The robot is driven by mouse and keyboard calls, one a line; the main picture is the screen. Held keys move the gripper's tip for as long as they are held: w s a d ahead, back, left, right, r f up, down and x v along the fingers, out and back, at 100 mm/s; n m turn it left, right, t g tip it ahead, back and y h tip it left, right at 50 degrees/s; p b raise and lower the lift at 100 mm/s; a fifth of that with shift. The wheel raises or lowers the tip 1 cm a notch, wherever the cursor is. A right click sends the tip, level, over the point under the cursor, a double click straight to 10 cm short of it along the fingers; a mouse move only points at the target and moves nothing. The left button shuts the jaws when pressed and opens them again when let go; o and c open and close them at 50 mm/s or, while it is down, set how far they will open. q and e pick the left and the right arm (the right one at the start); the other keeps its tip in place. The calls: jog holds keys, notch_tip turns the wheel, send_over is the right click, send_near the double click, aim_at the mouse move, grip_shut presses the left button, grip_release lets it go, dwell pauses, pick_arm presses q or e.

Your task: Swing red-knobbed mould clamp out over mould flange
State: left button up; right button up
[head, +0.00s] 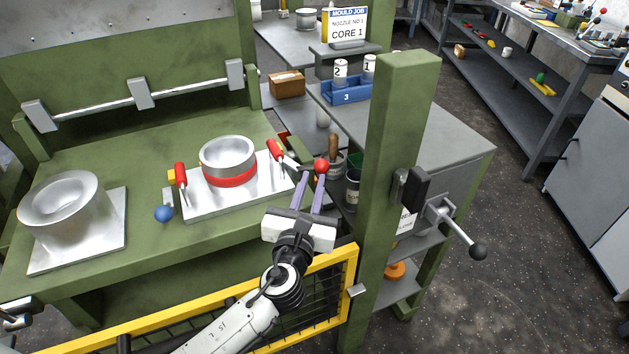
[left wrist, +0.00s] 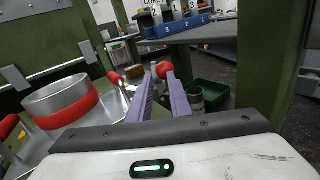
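The red knob (head: 321,165) of the mould clamp sits to the right of the mould plate, at the bench's right edge. It also shows in the left wrist view (left wrist: 165,70). My left gripper (head: 315,174) has its two purple fingers apart, with a gap between them. Their tips are close to the knob, which appears nearer the right finger; I cannot tell whether they touch. The mould (head: 228,158) is a silver ring with a red band on a square silver flange plate (head: 205,207). The clamp's arm is mostly hidden. My right gripper is not identifiable.
Red-handled toggles (head: 180,176) flank the mould, and a blue knob (head: 163,213) stands at its front left. A silver flared part (head: 62,205) is at left. A green post (head: 395,180) stands right of my gripper, and a yellow-framed guard (head: 325,270) is below.

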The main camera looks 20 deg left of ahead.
pick_arm(q)
jog(key=s+a+n, duration=0.1)
jog(key=a+n, duration=0.1)
jog(key=s+a+r+n+h, duration=0.1)
jog(key=s+a+n, duration=0.1)
jog(key=s+a+r+n+g+h+p, duration=0.1)
jog(key=a+n, duration=0.1)
jog(key=n, duration=0.1)
jog(key=shift+s, duration=0.15)
grip_shut()
jog(key=s+d+r+n+g+h, duration=0.1)
jog(key=s+n+g+h, duration=0.25)
jog(key=s+n, duration=0.35)
jog(key=shift+n+h, duration=0.25)
jog(key=shift+n, duration=0.05)
jog(key=shift+w+d+r+p+x, duration=0.15)
jog(key=shift+r+p+x, duration=0.2)
jog(key=shift+x, duration=1.85)
jog(key=shift+w+d+r+p+x, duration=0.15)
jog(key=shift+r+p+x, duration=0.25)
jog(key=shift+x, duration=1.8)
jog(key=shift+w+d+r+p+x, duration=0.15)
jog(key=shift+r+x, duration=0.3)
jog(key=shift+x, duration=1.75)
jog(key=shift+w, duration=0.1)
